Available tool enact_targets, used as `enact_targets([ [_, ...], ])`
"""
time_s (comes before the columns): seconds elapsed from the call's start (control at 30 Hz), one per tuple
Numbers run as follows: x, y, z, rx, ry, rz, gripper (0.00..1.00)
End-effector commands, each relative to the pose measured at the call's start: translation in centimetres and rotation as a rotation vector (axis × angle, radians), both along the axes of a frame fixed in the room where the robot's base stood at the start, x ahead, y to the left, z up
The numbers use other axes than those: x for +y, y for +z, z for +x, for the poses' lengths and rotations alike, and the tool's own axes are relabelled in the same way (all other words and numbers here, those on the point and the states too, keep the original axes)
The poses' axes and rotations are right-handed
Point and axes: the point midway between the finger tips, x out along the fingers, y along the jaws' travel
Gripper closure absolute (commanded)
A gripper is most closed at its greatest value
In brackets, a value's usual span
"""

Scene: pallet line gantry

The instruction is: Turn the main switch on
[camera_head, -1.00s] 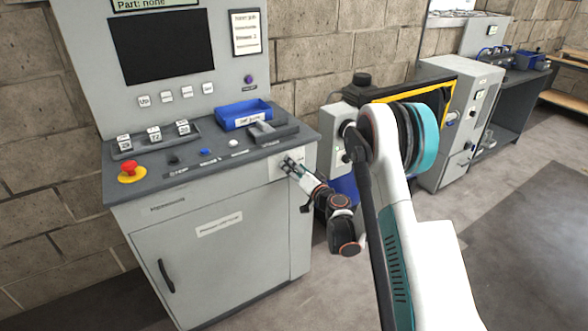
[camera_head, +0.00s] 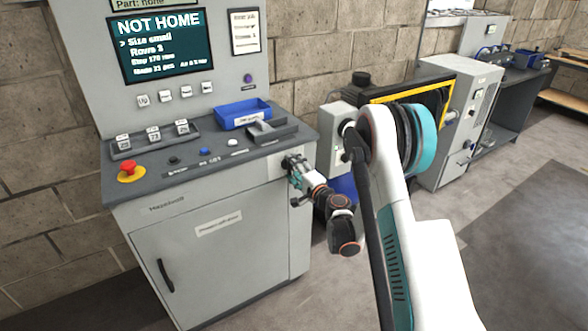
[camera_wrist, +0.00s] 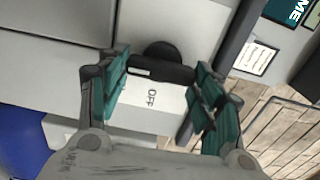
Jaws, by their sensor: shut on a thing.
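The main switch is a black rotary knob (camera_wrist: 163,70) on a light plate, with an "OFF" label (camera_wrist: 152,98) beside it in the wrist view. My gripper (camera_wrist: 158,84) has its teal-lined fingers on either side of the knob's bar and is shut on it. In the head view my gripper (camera_head: 291,164) meets the upper right part of the cabinet front (camera_head: 215,235), where it hides the knob. The screen (camera_head: 167,44) above the console is lit and reads "NOT HOME", with smaller lines below.
A red emergency button (camera_head: 128,168), a blue tray (camera_head: 244,115) and small buttons sit on the console top (camera_head: 150,185). A yellow-edged machine (camera_head: 420,90) and a grey cabinet (camera_head: 478,110) stand to the right. The floor (camera_head: 530,200) at the right is clear.

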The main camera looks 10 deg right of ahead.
Motion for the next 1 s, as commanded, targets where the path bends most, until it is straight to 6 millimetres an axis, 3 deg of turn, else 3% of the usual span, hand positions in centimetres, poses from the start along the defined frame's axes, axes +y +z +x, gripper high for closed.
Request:
enact_targets([
  [0.6,-0.13,-0.14,-0.06,0.014,-0.002,0.041,0.64],
  [0.63,-0.13,-0.14,-0.06,0.014,-0.002,0.041,0.38],
  [0.7,-0.12,-0.13,-0.06,0.014,-0.002,0.041,0.22],
  [1.0,-0.05,-0.08,-0.02,0.013,-0.001,0.04,0.2],
])
